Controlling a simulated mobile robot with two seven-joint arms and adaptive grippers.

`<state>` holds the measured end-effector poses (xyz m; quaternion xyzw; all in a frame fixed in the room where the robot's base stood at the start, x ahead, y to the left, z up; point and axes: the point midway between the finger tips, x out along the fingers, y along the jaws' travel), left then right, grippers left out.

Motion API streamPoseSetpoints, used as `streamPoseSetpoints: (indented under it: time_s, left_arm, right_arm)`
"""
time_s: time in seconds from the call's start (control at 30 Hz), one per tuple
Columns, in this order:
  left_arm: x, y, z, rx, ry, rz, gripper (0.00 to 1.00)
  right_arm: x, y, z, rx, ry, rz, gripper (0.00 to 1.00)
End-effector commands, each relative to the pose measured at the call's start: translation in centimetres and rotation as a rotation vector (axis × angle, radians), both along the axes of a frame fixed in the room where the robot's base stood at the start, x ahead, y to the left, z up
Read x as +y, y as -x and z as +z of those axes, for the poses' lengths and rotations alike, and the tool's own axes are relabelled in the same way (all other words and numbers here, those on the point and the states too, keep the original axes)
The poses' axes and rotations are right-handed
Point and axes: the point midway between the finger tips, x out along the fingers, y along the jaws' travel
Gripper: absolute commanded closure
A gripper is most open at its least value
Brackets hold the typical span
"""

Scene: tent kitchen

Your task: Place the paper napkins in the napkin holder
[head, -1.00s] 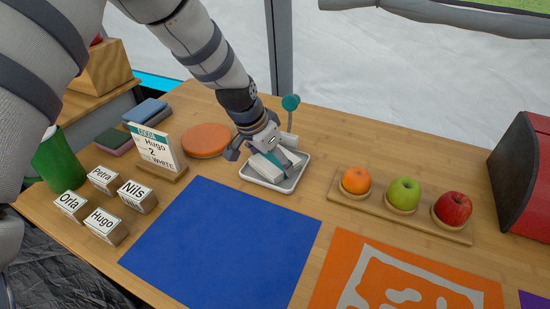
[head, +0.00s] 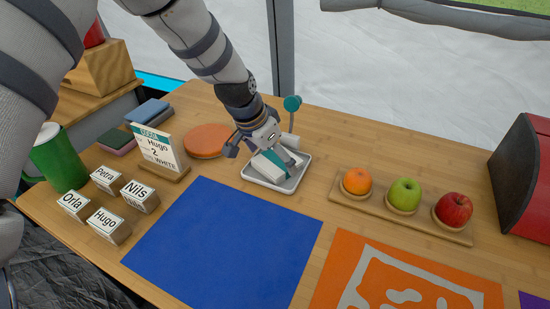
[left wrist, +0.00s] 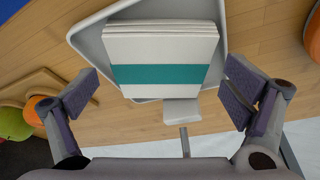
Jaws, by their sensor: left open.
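The paper napkins (left wrist: 160,42) are a white stack with a teal band. They lie in a pale grey tray-like napkin holder (left wrist: 86,30), slightly askew to its rim in the left wrist view. In the head view the napkins (head: 262,172) and the holder (head: 287,189) stand near the back middle of the table, with a teal-knobbed arm (head: 291,104) behind. My left gripper (head: 257,150) is just above the stack. In the left wrist view its fingers (left wrist: 165,96) are spread wide, apart from the stack, with nothing between the pads. My right gripper is out of view.
A wooden board (head: 418,226) with an orange and two apples stands to the right. A blue mat (head: 220,245) lies in front. An order card (head: 157,150), name blocks (head: 108,222) and a round orange-brown disc (head: 207,140) are to the left. A red bin (head: 523,178) is far right.

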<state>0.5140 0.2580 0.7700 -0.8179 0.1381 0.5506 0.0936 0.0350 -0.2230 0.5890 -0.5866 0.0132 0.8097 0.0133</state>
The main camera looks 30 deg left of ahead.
Motion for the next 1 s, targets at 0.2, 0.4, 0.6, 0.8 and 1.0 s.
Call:
streamPoseSetpoints:
  time_s: [0.2, 0.4, 0.6, 0.8, 1.0]
  left_arm:
    - [0.7, 2.0, 6.9, -0.019, 0.002, 0.002, 0.06]
    - [1.2, 3.4, 9.8, -0.013, 0.0, 0.001, 0.06]
    - [1.3, 3.7, 10.0, -0.005, 0.001, 0.0, 0.06]
    - [1.3, 3.7, 9.9, -0.004, 0.0, 0.0, 0.06]
    - [1.3, 3.7, 9.9, -0.004, 0.0, 0.0, 0.06]
  right_arm:
    - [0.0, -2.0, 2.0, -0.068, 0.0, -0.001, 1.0]
    - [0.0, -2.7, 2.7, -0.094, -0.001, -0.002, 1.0]
    - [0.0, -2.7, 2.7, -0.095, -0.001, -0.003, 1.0]
    - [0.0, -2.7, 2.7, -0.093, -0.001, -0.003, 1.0]
    - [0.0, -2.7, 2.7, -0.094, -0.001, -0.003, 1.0]
